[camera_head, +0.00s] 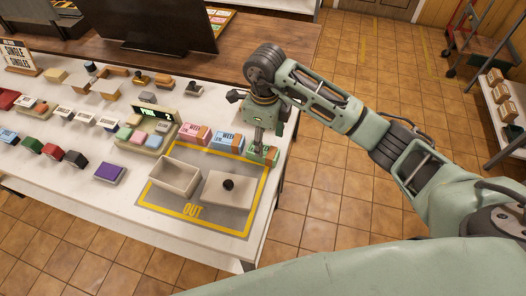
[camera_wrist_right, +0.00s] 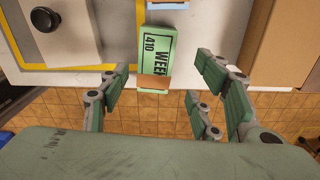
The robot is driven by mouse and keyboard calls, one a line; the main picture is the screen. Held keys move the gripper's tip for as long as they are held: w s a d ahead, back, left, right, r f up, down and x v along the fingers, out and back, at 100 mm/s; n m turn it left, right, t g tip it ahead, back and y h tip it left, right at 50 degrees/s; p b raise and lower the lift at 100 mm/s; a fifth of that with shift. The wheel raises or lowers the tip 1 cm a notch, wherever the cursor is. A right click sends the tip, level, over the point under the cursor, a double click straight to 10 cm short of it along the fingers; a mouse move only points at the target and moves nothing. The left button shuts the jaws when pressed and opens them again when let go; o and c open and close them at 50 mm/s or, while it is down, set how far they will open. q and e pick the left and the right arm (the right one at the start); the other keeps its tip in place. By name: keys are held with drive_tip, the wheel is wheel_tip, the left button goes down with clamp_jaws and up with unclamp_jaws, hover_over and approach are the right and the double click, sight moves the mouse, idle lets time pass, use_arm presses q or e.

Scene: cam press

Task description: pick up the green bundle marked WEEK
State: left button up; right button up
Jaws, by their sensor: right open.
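The green bundle marked WEEK (camera_head: 266,154) lies at the right edge of the white table, at the right end of a row of bundles. In the right wrist view the green bundle (camera_wrist_right: 153,45) shows its WEEK and 410 print and a brown band. My right gripper (camera_head: 258,143) is over the bundle, pointing down, and covers part of it in the head view. My left gripper is not in view.
Blue (camera_head: 228,141) and pink (camera_head: 194,133) bundles lie just left of the green one. A dark monitor (camera_head: 150,28) stands behind.

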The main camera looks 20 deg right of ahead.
drive_tip(key=f, duration=0.1)
drive_tip(key=f+p, duration=0.1)
drive_tip(key=f, duration=0.1)
drive_tip(key=f+p, duration=0.1)
drive_tip(key=shift+s+a+f, duration=0.2)
drive_tip(key=shift+a+f, duration=0.05)
drive_tip(key=shift+a, duration=0.05)
drive_tip(key=shift+f, duration=0.45)
drive_tip(key=c, duration=1.3)
drive_tip(key=shift+w+r, duration=0.1)
